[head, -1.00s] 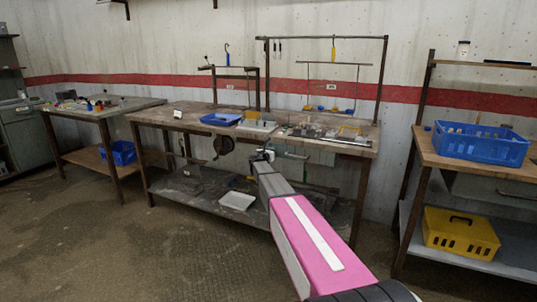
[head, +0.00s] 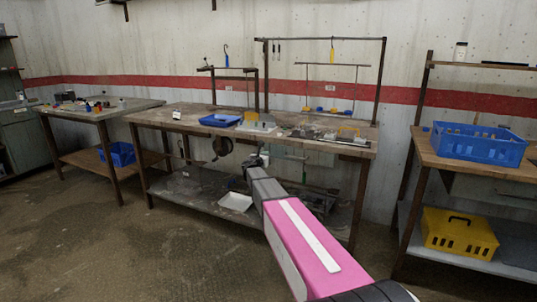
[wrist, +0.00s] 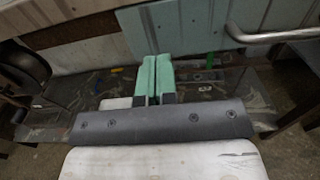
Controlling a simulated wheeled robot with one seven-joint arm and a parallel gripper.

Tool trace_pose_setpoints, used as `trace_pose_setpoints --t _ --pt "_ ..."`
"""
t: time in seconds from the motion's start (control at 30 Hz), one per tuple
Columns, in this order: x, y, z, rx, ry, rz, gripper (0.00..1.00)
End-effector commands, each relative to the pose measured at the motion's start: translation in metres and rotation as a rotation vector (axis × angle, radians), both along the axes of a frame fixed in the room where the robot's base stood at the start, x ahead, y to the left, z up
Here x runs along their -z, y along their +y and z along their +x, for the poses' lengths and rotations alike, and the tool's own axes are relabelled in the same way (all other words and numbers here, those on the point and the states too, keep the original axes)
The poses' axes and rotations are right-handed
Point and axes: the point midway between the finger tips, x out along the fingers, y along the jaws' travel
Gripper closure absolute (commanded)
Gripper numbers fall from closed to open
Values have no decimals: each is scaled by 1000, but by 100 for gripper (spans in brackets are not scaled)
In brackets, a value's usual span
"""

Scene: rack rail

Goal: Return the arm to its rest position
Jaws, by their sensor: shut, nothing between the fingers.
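My arm, with its pink and grey links, reaches from the lower right towards the workbench in the head view. My gripper (wrist: 152,80) shows in the wrist view as two pale green fingers side by side, shut with nothing between them. In the head view my gripper's end (head: 254,158) is small and dark, in front of the workbench (head: 340,147) and just below its top's front edge. The fingers are too small to make out there.
A lower shelf (head: 185,195) under the bench carries a white tray (head: 236,201). A blue tray (head: 220,120) sits on the bench top. At right, a side table holds a blue crate (head: 478,145) above a yellow crate (head: 459,233). The floor (head: 130,250) at front left is clear.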

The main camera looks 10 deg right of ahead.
Motion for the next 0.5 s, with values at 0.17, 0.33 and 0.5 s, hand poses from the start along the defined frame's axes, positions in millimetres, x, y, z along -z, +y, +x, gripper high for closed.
trace_pose_setpoints --t 0.17,0.33,0.5 --pt "0 23 -35 -1 1 1 100" --pt "0 38 -54 -2 2 1 100" --pt "1 44 -64 2 1 6 100"
